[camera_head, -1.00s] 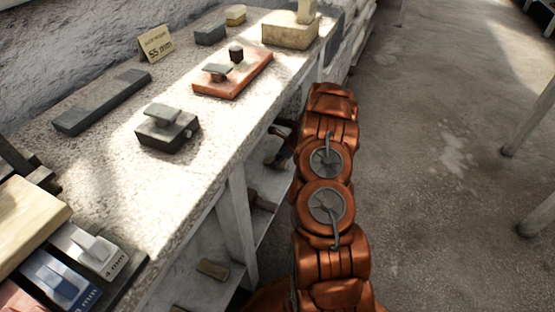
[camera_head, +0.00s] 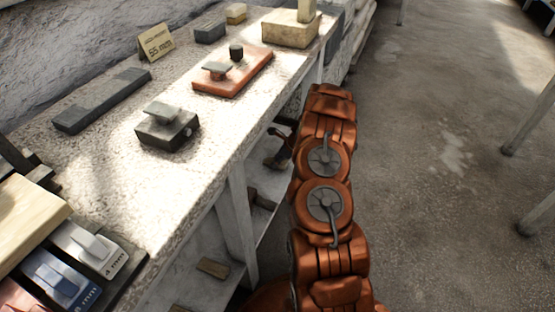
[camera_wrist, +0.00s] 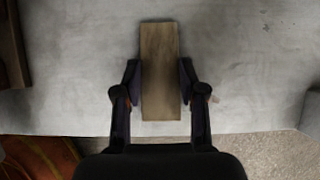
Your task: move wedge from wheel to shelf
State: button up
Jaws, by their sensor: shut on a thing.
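The wedge (camera_wrist: 160,50), a long flat piece of brown wood, lies between the two fingers of my gripper (camera_wrist: 160,82) in the wrist view. My gripper is shut on it, with the far end sticking out past the fingertips. The pale grey shelf (camera_wrist: 80,75) is behind and below the wedge; I cannot tell whether they touch. In the head view my arm reaches down beside the bench, and my dark gripper (camera_head: 279,150) is partly hidden at the bench's open side. I cannot make out a wheel.
The bench top (camera_head: 110,190) carries a dark block (camera_head: 167,132), an orange plate (camera_head: 232,75) and a sign (camera_head: 155,43). A bench leg (camera_head: 236,220) stands near my arm. A small wooden piece (camera_head: 213,268) lies on the lower shelf. The floor (camera_head: 430,220) at right is mostly clear.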

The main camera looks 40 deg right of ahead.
jog(key=shift+f, duration=0.15)
jog(key=o, duration=1.1)
jog(key=shift+o, duration=0.2)
jog(key=shift+r+p, duration=2.05)
jog(key=shift+p, duration=0.05)
jog(key=shift+a+f, duration=0.1)
